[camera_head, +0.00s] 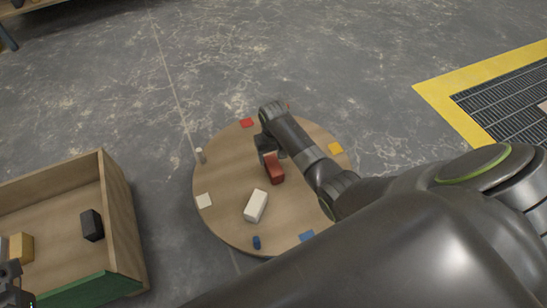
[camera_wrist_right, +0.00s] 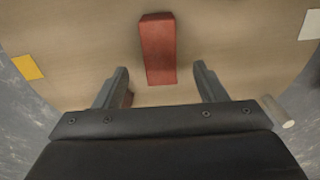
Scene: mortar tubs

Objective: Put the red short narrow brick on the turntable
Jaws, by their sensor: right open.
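The red brick (camera_head: 273,168) lies on the round wooden turntable (camera_head: 222,172), near its middle.
A white brick (camera_head: 256,205) and a small blue piece (camera_head: 256,242) are on the turntable, with coloured patches around its rim. A short pale post (camera_head: 200,156) stands at its left edge. A wooden crate (camera_head: 118,215) at left holds a black brick (camera_head: 92,225) and a yellow brick (camera_head: 20,248).

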